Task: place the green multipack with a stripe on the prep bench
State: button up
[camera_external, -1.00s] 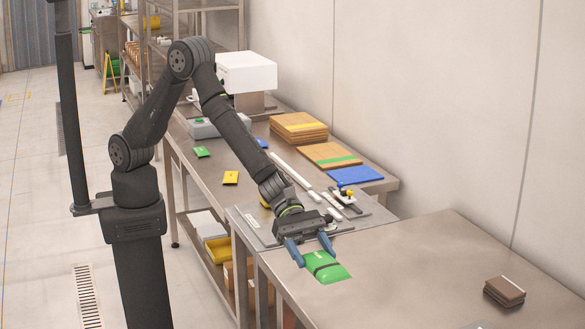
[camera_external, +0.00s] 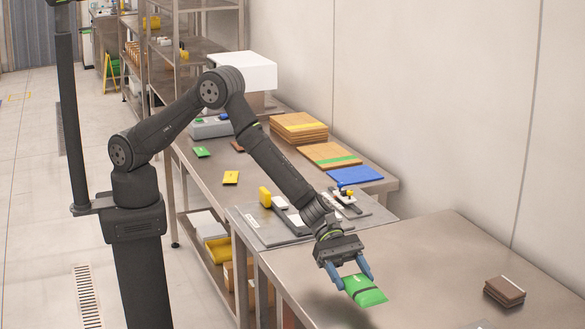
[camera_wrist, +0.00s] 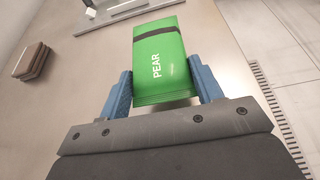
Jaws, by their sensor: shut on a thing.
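The green multipack with a dark stripe (camera_external: 366,291) is between the blue fingers of my gripper (camera_external: 348,274). In the wrist view the green multipack (camera_wrist: 160,66) shows the word "PEAR" and the dark band near its far end. My gripper (camera_wrist: 163,95) is shut on its two sides. The pack is above the bare steel bench (camera_external: 440,270) at the front right. A dark shadow lies on the bench below and left of the pack, so it seems held clear of the surface.
Behind are a grey tray (camera_external: 262,229) with a yellow item (camera_external: 265,197), a blue mat (camera_external: 355,175) and stacked brown boards (camera_external: 298,127).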

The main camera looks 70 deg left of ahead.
aim_at(350, 287)
jog(key=shift+f, duration=1.75)
jog(key=shift+f, duration=0.1)
jog(key=o, duration=1.2)
jog(key=shift+c, duration=0.2)
jog(key=shift+a+r, duration=0.1)
jog(key=shift+r, duration=0.1)
jog(key=v, duration=1.1)
jog(key=shift+a+r, duration=0.15)
jog(key=shift+a, duration=0.25)
jog(key=shift+d, duration=0.15)
